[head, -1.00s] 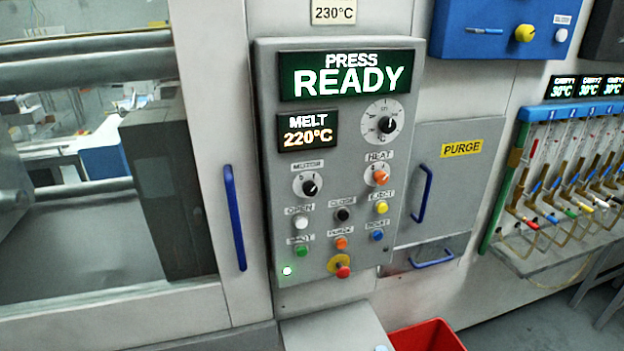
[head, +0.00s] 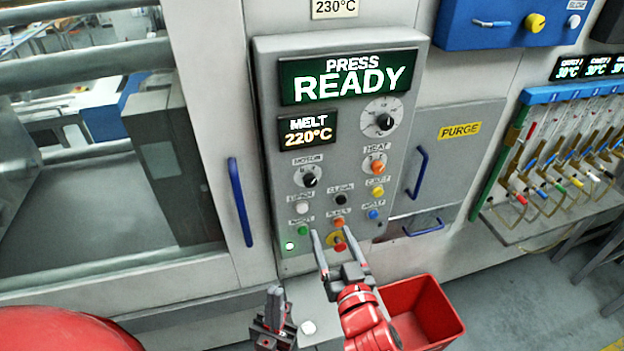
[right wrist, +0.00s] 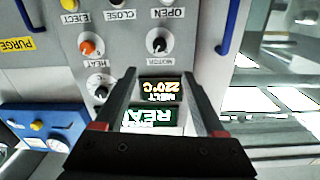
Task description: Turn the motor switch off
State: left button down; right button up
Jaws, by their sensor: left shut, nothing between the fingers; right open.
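The motor switch (head: 309,177) is a black round knob on a white dial plate, under the MOTOR label on the grey press panel (head: 264,110). In the right wrist view the picture is upside down and the motor switch (right wrist: 158,41) shows beyond the fingertips, untouched. Which mark its pointer faces is too small to tell. My right gripper (head: 328,234) is open and empty, with its fingers pointing at the lower panel, below the motor switch. It also shows in the right wrist view (right wrist: 156,74). My left gripper (head: 274,291) is shut and empty, low and left of the right one.
Close to the motor switch are the orange heat knob (head: 375,166), the white open button (head: 302,208) and the black close button (head: 341,200). A red emergency button (head: 340,246) sits near my right fingers. A red bin (head: 436,310) stands below right. A blue handle (head: 240,202) is left of the panel.

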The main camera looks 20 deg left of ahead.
jog(key=b, duration=0.8)
send_near(311, 183)
jog(key=v, duration=0.2)
jog(key=b+x, duration=0.9)
jog(key=x, duration=0.1)
jog(key=shift+x, duration=0.75)
grip_shut()
